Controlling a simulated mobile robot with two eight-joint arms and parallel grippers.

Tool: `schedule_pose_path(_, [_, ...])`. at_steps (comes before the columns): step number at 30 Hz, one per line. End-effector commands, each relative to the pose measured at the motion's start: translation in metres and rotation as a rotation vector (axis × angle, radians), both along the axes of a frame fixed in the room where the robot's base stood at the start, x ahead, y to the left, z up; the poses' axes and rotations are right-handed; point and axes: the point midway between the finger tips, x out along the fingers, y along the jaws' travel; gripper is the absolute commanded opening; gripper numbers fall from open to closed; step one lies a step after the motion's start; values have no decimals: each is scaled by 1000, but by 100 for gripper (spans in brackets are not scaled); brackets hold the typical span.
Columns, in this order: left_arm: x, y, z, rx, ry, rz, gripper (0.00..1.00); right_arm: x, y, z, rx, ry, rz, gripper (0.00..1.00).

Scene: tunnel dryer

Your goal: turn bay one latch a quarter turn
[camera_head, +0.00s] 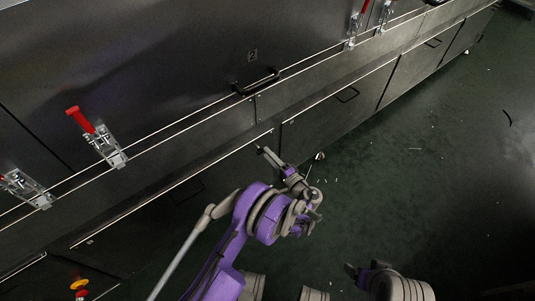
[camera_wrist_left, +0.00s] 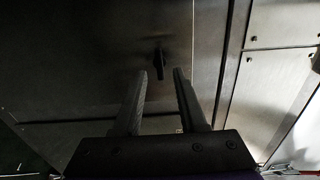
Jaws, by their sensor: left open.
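No part in view is marked as the bay one latch. In the head view a metal toggle clamp with a red handle (camera_head: 96,135) sits on the dark panel at left, its handle pointing up-left. A second clamp (camera_head: 24,187) is at the left edge. My left gripper (camera_head: 285,163) is open and empty, in front of the lower panels, apart from both clamps. In the left wrist view its two fingers (camera_wrist_left: 160,73) stand apart, with a small black fitting (camera_wrist_left: 159,55) on a dark panel beyond them. My right gripper (camera_head: 352,271) shows only partly at the bottom.
A plate marked 2 (camera_head: 252,55) is above a black handle (camera_head: 256,81). More red-handled clamps (camera_head: 354,28) are at the top. A yellow and red knob (camera_head: 79,284) is at bottom left. The green floor (camera_head: 440,160) at right is open, with small scraps.

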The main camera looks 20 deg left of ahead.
Motion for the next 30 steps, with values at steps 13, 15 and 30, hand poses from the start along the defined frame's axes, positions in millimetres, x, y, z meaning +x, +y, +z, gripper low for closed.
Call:
schedule_pose_path(13, [-51,-67,1,-1,1,-3,41,-3,0,13,0,0,0,82])
schedule_pose_path(15, [-55,-71,1,-1,1,-3,41,-3,0,14,0,-1,0,82])
schedule_pose_path(30, [-59,-75,0,0,0,-1,41,-3,0,14,0,-1,0,82])
